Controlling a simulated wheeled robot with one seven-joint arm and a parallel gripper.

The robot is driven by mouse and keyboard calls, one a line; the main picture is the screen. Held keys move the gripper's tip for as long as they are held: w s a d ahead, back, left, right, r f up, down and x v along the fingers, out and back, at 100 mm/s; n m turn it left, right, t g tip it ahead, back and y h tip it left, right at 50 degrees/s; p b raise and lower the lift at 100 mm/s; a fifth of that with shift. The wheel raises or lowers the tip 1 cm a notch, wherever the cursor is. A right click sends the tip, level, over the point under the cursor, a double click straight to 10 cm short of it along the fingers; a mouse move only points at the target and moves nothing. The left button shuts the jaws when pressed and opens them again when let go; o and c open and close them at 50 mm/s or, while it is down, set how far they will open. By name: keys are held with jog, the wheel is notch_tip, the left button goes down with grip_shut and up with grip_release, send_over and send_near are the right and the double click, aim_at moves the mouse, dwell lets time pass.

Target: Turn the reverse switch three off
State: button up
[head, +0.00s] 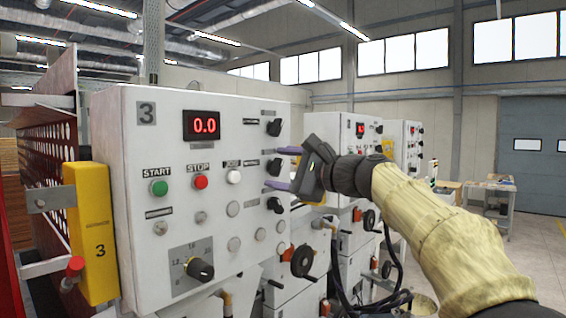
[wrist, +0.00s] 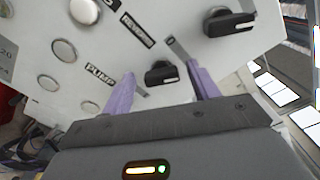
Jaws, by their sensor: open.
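The white control panel marked 3 (head: 220,110) carries a column of three black rotary switches at its right side. The middle switch (head: 273,167) has a label to its left, which appears to read REVERSE in the wrist view. That switch (wrist: 160,73) sits between the two purple fingers of my gripper (wrist: 162,86), with a pale mark on its knob. In the head view my gripper (head: 281,168) reaches in from the right, its fingers spread above and below the switch. It is open; I cannot tell whether a finger touches the knob.
The top switch (head: 274,128) and bottom switch (head: 275,205) are close to the fingers. START (head: 158,188) and STOP (head: 200,182) buttons lie left. Handwheels (head: 302,261) and similar machines stand at right. A yellow block (head: 92,235) is at left.

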jog(key=shift+d, duration=0.15)
jog(key=shift+w, duration=0.15)
jog(key=c, duration=1)
jog(key=shift+f+n+b, duration=0.1)
jog(key=shift+n+b, duration=0.3)
jog(key=shift+b, duration=0.1)
jog(key=shift+f+n+b, duration=0.1)
jog(key=shift+n+b, duration=0.4)
jog(key=shift+b, duration=0.05)
jog(key=n+b, duration=0.2)
jog(key=n, duration=0.1)
jog(key=n+b, duration=0.2)
jog(key=n, duration=0.2)
jog(key=shift+n+b, duration=0.75)
jog(key=shift+n, duration=0.85)
